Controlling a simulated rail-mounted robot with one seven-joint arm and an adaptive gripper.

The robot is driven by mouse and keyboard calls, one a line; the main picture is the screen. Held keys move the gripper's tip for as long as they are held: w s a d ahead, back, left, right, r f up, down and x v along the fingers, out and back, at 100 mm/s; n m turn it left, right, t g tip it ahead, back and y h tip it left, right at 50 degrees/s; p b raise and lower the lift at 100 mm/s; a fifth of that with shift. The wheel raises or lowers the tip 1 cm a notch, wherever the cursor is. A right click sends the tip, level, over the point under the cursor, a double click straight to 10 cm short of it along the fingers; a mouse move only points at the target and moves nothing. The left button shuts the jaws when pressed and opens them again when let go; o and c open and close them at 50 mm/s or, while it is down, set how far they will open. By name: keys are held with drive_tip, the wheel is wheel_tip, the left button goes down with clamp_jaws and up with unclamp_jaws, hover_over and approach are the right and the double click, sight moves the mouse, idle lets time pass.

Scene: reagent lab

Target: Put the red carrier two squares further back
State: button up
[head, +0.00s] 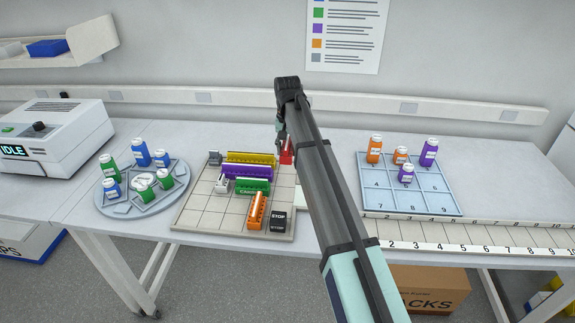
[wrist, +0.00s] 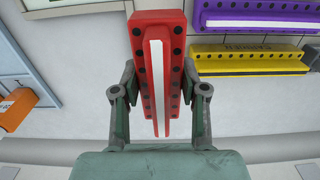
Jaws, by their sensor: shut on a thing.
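The red carrier (head: 287,151) is at the back right of the gridded board (head: 196,206), largely hidden behind my arm in the head view. In the wrist view the red carrier (wrist: 160,60) fills the middle, its length running up and down the picture, with a white strip and rows of dark holes. My gripper (wrist: 160,85) is shut on it, one finger at each long side. In the head view my gripper (head: 281,137) points down at the back of the board. I cannot tell whether the carrier touches the board.
Yellow (head: 250,158), purple (head: 262,172) and green (head: 253,187) carriers lie left of the red one. An orange carrier (head: 257,210) and a black STOP block (head: 278,220) are nearer the front. A blue tray (head: 400,202) with bottles stands right. The board's front left squares are clear.

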sight(287, 174)
drive_tip(key=shift+f+p, duration=0.8)
drive_tip(key=shift+f, duration=3.35)
drive_tip(key=shift+f, duration=0.15)
drive_tip(key=o, duration=1.2)
wheel_tip(287, 174, up, 12)
drive_tip(key=b, duration=0.2)
drive_tip(key=shift+b, duration=0.3)
